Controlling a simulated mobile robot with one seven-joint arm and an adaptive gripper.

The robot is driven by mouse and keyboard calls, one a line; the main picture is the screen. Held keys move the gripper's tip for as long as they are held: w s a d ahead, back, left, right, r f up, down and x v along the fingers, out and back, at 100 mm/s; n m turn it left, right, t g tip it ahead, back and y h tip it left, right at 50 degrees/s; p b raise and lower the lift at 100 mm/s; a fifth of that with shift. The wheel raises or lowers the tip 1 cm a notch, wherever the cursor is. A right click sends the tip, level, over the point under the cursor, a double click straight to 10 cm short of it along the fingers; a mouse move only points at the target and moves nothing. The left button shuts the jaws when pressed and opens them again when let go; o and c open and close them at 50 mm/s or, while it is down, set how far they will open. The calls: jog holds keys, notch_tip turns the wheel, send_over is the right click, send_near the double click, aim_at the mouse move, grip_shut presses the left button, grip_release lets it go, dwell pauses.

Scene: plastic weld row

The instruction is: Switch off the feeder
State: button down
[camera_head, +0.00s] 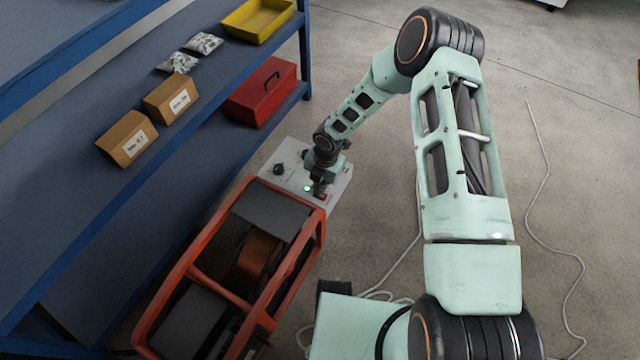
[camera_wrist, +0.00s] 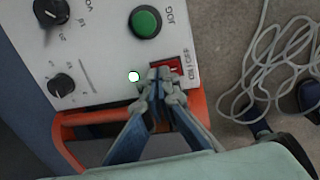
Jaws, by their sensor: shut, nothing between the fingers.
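The feeder (camera_head: 168,293) is an orange-framed machine with a copper-coloured wire spool (camera_head: 255,258) inside. Its light grey control panel (camera_head: 276,172) is at the far end; the panel also shows in the wrist view (camera_wrist: 100,65). On it are a red ON/OFF switch (camera_wrist: 164,67), a lit green lamp (camera_wrist: 134,76), a green JOG button (camera_wrist: 145,22) and two black knobs. My gripper (camera_wrist: 161,75) is shut and empty, its fingertips over or against the left part of the red switch. They hide part of it; I cannot tell whether they touch. The lamp also glows in the head view (camera_head: 308,188).
A blue shelf rack (camera_head: 215,105) at the left holds a yellow tray (camera_head: 262,30), a red toolbox (camera_head: 250,100), cardboard boxes (camera_head: 128,140) and small bags (camera_head: 203,43). A pale cable (camera_head: 548,190) lies on the floor at the right, where the floor is mostly open.

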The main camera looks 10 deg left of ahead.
jog(key=shift+f, duration=0.15)
jog(key=shift+a+f+b, duration=0.2)
jog(key=shift+f+b, duration=0.15)
jog(key=shift+b, duration=0.05)
jog(key=shift+r, duration=0.1)
jog(key=shift+d, duration=0.15)
jog(key=shift+s+d, duration=0.25)
jog(key=shift+d, duration=0.4)
jog(key=shift+r, duration=0.1)
